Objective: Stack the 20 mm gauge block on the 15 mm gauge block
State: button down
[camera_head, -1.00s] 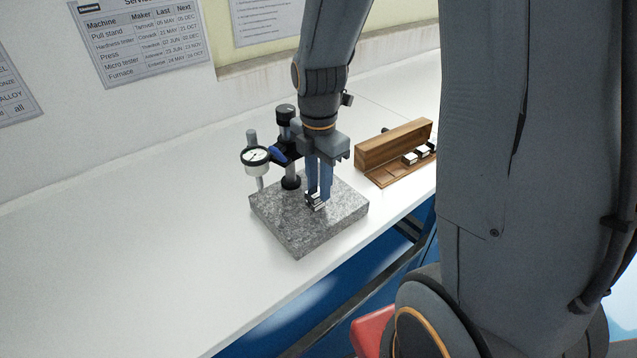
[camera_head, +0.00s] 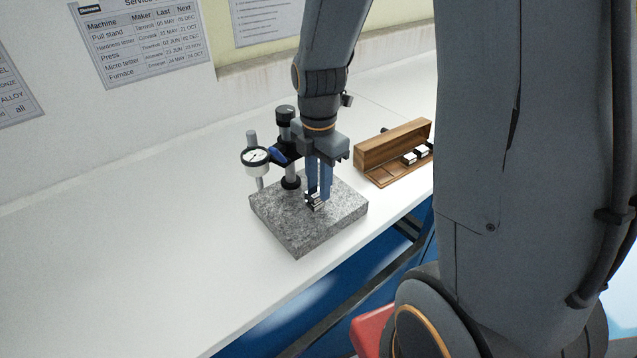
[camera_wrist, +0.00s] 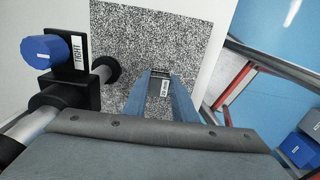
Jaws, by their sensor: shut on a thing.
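My gripper (camera_head: 317,201) points down over the grey granite plate (camera_head: 290,235), its blue fingers closed on a small steel gauge block (camera_head: 313,199). In the wrist view the block shows between the fingertips (camera_wrist: 160,88), with a pale top and a dark marking too small to read. I take it for the 20 mm block. It is low over the plate, near its middle. Shiny metal shows at and below the fingertips in the head view, but I cannot tell whether a separate 15 mm block is under the held one or whether they touch.
A dial gauge (camera_head: 255,157) on a post stand with a blue knob (camera_wrist: 45,50) is close to the left of my gripper. An open wooden box (camera_head: 392,150) with several blocks stands to the right. The white bench (camera_head: 130,240) is clear at left.

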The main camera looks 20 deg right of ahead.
aim_at(318, 190)
jog(key=shift+f, duration=0.4)
jog(key=c, duration=1.4)
grip_release()
jog(key=shift+r+b, duration=0.3)
jog(key=shift+r, duration=3.65)
jog(key=shift+s+a+f+m, duration=0.15)
jog(key=shift+s+m, duration=0.15)
jog(key=shift+m, duration=0.25)
jog(key=shift+s+d+f+m, duration=0.15)
jog(key=shift+s+m, duration=0.1)
jog(key=shift+m, duration=0.3)
jog(key=s+f+m, duration=0.1)
jog(key=s+m, duration=0.2)
jog(key=m, duration=0.3)
jog(key=s+f+m, duration=0.1)
jog(key=s+m, duration=0.1)
jog(key=m, duration=0.5)
jog(key=s+a+f+m, duration=0.1)
jog(key=s+m, duration=0.2)
jog(key=m, duration=0.3)
jog(key=shift+s+a+f+m, duration=0.1)
jog(key=shift+s+f+m, duration=0.2)
jog(key=shift+s+f, duration=0.05)
